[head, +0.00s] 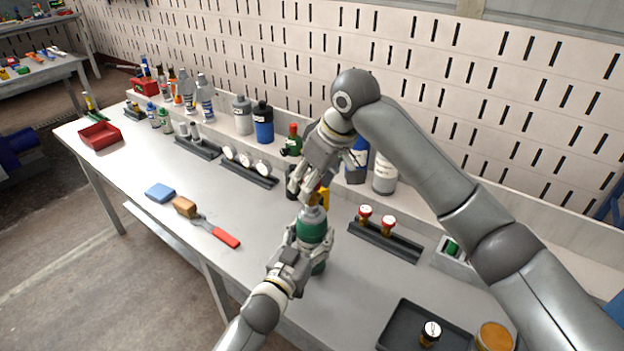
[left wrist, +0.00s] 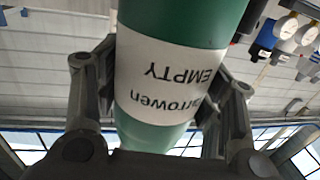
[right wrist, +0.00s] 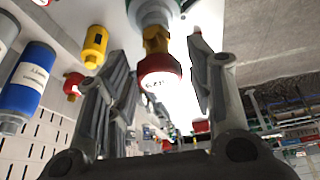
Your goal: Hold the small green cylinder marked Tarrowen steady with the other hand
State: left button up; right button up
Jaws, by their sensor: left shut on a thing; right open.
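The small green cylinder (head: 313,226) stands upright near the bench's middle front. In the left wrist view, its white label (left wrist: 172,75) reads "Tarrowen EMPTY", upside down. My left gripper (head: 309,243) is shut around its body, one finger on each side. A brass valve with a red cap (right wrist: 158,66) is on the cylinder's top. My right gripper (head: 313,193) is open above the cylinder, its fingers on either side of the valve. In the right wrist view, gaps show between the fingers and the red cap. The right hand mostly hides the valve in the head view.
A black rack with two red-topped valves (head: 388,222) is to the right. A dark tray (head: 400,318) and an orange-topped jar (head: 494,337) are at the front right. A red-handled brush (head: 225,237) and blue sponge (head: 160,193) lie left. Bottles and gauges line the back.

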jog(key=shift+n+g, duration=0.3)
jog(key=shift+n, duration=0.7)
jog(key=n+g+y, duration=0.1)
jog(key=n, duration=0.1)
jog(key=shift+n, duration=0.3)
jog(key=n+g, duration=0.1)
jog(key=n, duration=0.2)
jog(key=shift+f, duration=1.25)
jog(key=shift+c, duration=0.3)
